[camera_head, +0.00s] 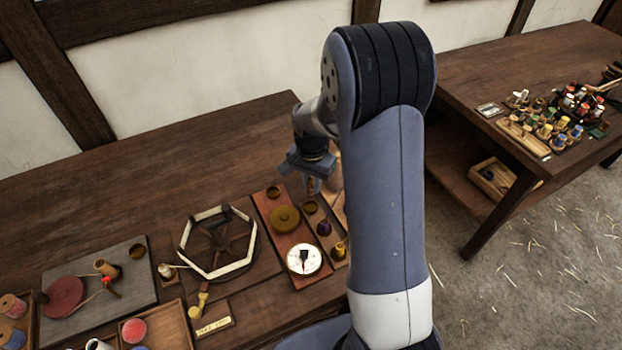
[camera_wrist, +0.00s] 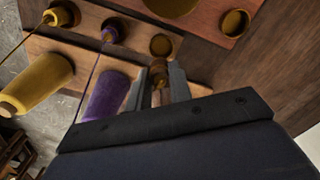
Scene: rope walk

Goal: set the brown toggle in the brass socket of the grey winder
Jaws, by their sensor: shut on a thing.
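My gripper (camera_head: 308,168) is above the bench in the middle of the head view, shut on a small brown piece that looks like the brown toggle (camera_head: 311,186). In the wrist view the toggle (camera_wrist: 159,74) sits between the two grey fingers (camera_wrist: 158,88), its lower part partly hidden. The grey winder (camera_head: 78,263) is a grey board at the left, with a red disc (camera_head: 64,297) on it. A dark brass socket (camera_head: 137,251) lies near its right corner, apparently empty. The gripper is well to the right of it.
A red board (camera_head: 270,213) with a dial (camera_head: 304,259) and a wooden strip (camera_head: 338,262) with pegs lie under my gripper. A six-sided frame (camera_head: 247,260) stands between them and the grey winder. A purple spool (camera_wrist: 108,95) and yellow spool (camera_wrist: 38,88) stand near the fingers.

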